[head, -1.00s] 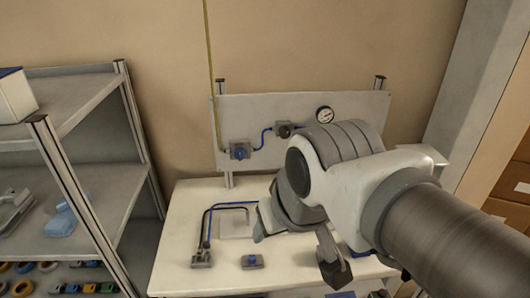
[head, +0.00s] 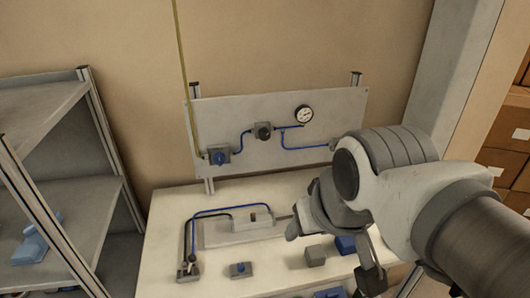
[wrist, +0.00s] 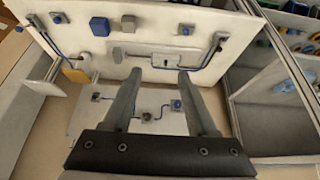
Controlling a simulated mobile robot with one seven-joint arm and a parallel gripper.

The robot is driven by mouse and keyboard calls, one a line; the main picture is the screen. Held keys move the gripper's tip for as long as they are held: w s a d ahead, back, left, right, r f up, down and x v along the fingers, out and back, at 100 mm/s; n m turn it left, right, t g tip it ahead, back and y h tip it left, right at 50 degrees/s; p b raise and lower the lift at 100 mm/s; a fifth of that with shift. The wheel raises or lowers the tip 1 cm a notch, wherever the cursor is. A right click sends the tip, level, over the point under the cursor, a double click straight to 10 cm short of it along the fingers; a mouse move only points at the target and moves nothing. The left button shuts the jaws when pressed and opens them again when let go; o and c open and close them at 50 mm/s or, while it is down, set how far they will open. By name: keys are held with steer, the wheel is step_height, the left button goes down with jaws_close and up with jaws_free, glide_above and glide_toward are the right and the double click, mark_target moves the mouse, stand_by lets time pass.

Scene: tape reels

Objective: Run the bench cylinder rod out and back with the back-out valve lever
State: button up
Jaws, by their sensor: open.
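The bench cylinder (head: 252,219) is a small grey block on a plate on the white bench. It also shows in the wrist view (wrist: 166,61). A thin rod runs from its side towards my arm, partly hidden in the head view. A small valve block (head: 188,270), also in the wrist view (wrist: 219,39), joins it by black and blue hoses. I cannot make out its lever's position. A separate grey block with a blue top (head: 240,269) sits beside it. My gripper (wrist: 160,72) is open and empty; its fingers appear apart from the bench parts.
Behind the bench (head: 165,232) stands a panel (head: 335,105) with a blue-knobbed unit (head: 218,155), a regulator (head: 263,131) and a gauge (head: 303,114). Grey (head: 315,256) and blue (head: 345,244) boxes lie near my arm. A shelf (head: 75,190) stands left.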

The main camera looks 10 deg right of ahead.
steer(key=shift+w, duration=0.15)
steer(key=c, duration=0.5)
steer(key=shift+w+a+f+m, duration=0.15)
steer(key=shift+w+a+m, duration=0.05)
steer(key=shift+w+m, duration=0.1)
steer(key=shift+c, duration=1)
steer(key=w+a+f+m+g+y+b, duration=0.1)
steer(key=w+f+m, duration=0.1)
steer(key=w, duration=0.1)
steer(key=w+a+f+m+g+b, duration=0.1)
steer(key=w+a+f+m, duration=0.1)
steer(key=w+m, duration=0.1)
steer(key=w+a+f+m+g+y+b, duration=0.1)
steer(key=w+a+f+m+b, duration=0.1)
steer(key=w, duration=0.2)
steer(key=shift+w+a+f+y, duration=0.1)
steer(key=shift+w+a+y, duration=0.1)
steer(key=shift+w+y, duration=0.15)
jaws_close()
steer(key=w+a+f+m+g+y+b, duration=0.1)
steer(key=w+a+f+m, duration=0.2)
steer(key=w+f+m, duration=0.1)
steer(key=w+a+f+m+g+b, duration=0.2)
steer(key=w+a+f+m, duration=0.1)
steer(key=f, duration=0.5)
steer(key=w+m, duration=0.1)
steer(key=w, duration=0.1)
steer(key=shift+w+y, duration=0.35)
steer(key=shift+f, duration=0.1)
